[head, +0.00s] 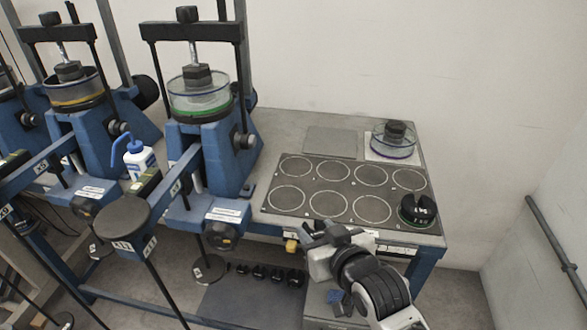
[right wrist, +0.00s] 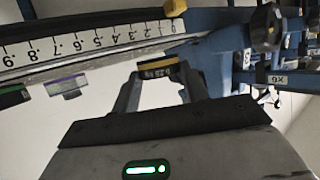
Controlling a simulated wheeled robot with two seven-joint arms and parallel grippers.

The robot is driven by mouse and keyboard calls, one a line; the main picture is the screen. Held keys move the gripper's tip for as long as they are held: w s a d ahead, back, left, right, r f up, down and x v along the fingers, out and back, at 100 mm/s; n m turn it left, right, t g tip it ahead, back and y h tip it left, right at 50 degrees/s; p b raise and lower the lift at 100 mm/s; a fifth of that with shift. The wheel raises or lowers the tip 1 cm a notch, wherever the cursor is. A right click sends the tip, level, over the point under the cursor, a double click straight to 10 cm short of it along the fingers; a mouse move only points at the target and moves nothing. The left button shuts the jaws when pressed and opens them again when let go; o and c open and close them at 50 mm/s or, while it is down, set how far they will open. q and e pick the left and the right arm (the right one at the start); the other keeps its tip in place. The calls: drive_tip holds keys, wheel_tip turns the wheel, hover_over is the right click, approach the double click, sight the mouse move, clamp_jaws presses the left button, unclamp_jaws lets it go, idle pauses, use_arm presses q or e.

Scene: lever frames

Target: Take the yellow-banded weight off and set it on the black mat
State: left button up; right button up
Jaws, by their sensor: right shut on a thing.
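My right gripper (head: 324,236) is in front of the bench's front edge. In the right wrist view its fingers (right wrist: 158,76) are closed on a small black weight with a yellow band (right wrist: 157,70). The weight is hard to make out in the head view, partly hidden by the gripper. The dark mat with printed circles (head: 328,187) lies on the bench just behind the gripper. A black slotted weight with a green edge (head: 418,210) rests at its front right corner. My left gripper is not in view.
Blue lever frames (head: 222,150) stand at the left, with long arms and hanging discs (head: 208,269) jutting forward. A white bottle (head: 139,158) stands between them. A clear dish (head: 394,141) is behind the mat. A yellow knob (head: 291,246) is close left of the gripper. Most circles are empty.

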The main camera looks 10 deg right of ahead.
sight(281, 208)
drive_tip(key=w+a+r+n, duration=0.1)
drive_tip(key=w, duration=0.3)
drive_tip(key=w+a+r+n+y+p, duration=0.1)
drive_tip(key=w+a+r, duration=0.1)
drive_tip(key=w, duration=0.2)
drive_tip(key=w+a+r+y+p, duration=0.1)
drive_tip(key=w+a+r, duration=0.1)
drive_tip(key=w, duration=0.2)
drive_tip(key=shift+w+a+n+g, duration=0.1)
drive_tip(key=shift+w+n+g, duration=0.1)
drive_tip(key=shift+n+g, duration=0.2)
drive_tip(key=shift+f, duration=1.1)
wheel_tip(281, 208, down, 2)
drive_tip(key=b, duration=0.2)
drive_tip(key=shift+f+b, duration=0.1)
drive_tip(key=shift+b, duration=0.3)
drive_tip(key=shift+f+b, duration=0.8)
drive_tip(key=shift+b, duration=0.15)
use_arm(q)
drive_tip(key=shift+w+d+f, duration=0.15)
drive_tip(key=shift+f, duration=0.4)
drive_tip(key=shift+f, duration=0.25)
use_arm(e)
drive_tip(key=shift+f, duration=0.35)
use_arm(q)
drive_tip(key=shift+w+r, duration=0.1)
